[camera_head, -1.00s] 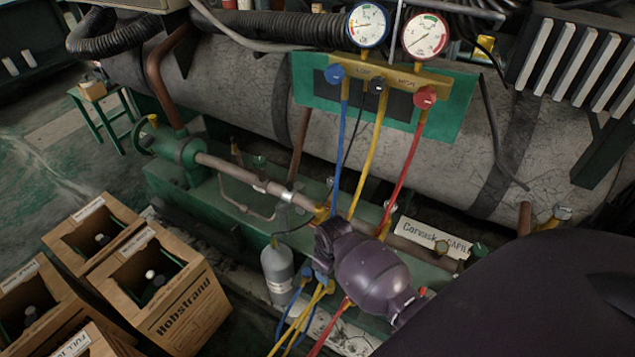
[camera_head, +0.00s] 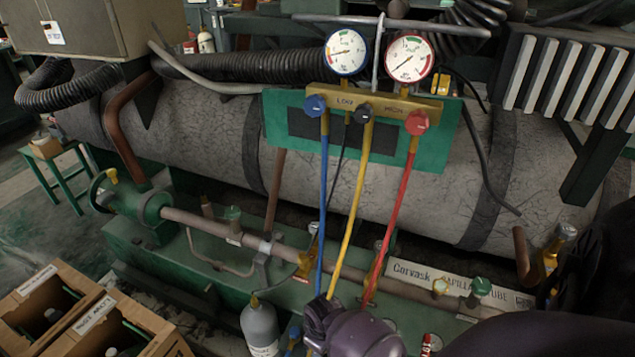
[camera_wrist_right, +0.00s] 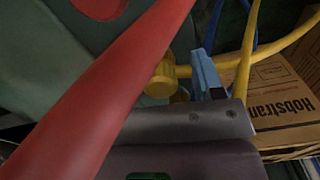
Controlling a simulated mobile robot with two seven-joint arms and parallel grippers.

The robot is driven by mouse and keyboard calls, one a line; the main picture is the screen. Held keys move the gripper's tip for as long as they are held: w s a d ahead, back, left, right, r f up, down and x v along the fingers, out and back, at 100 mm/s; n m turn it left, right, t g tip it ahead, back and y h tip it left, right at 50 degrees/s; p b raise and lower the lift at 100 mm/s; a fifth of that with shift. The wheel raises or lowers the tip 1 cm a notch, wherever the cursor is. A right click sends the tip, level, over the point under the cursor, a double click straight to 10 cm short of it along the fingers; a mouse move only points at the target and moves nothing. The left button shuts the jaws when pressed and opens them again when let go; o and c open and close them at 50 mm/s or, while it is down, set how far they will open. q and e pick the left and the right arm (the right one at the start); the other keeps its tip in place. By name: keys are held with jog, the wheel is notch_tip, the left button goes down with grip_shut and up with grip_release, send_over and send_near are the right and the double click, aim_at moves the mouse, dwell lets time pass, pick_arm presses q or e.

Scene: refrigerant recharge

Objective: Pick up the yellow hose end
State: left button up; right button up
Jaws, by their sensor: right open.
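The yellow hose (camera_head: 350,215) hangs from the middle knob of the gauge manifold in the head view. Its lower part goes out of sight behind my purple right wrist. In the right wrist view a ribbed yellow end piece (camera_wrist_right: 160,80) shows close to my right gripper (camera_wrist_right: 206,76), with yellow hose running right from it. One light-blue finger stands just right of this end piece and overlaps the hose. The other finger is hidden, apparently behind the red hose. The right gripper is open; whether the hose lies between its fingers cannot be told. My left gripper is out of view.
The red hose (camera_wrist_right: 110,85) crosses very close to the right wrist camera. The blue hose (camera_head: 322,200) hangs left of the yellow one. A grey bottle (camera_head: 260,325) stands left of my wrist. Cardboard boxes (camera_head: 150,335) are at lower left, and a pipe (camera_head: 190,220) runs behind.

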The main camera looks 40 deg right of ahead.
jog(key=shift+w, duration=0.1)
jog(key=shift+r, duration=0.1)
jog(key=c, duration=1)
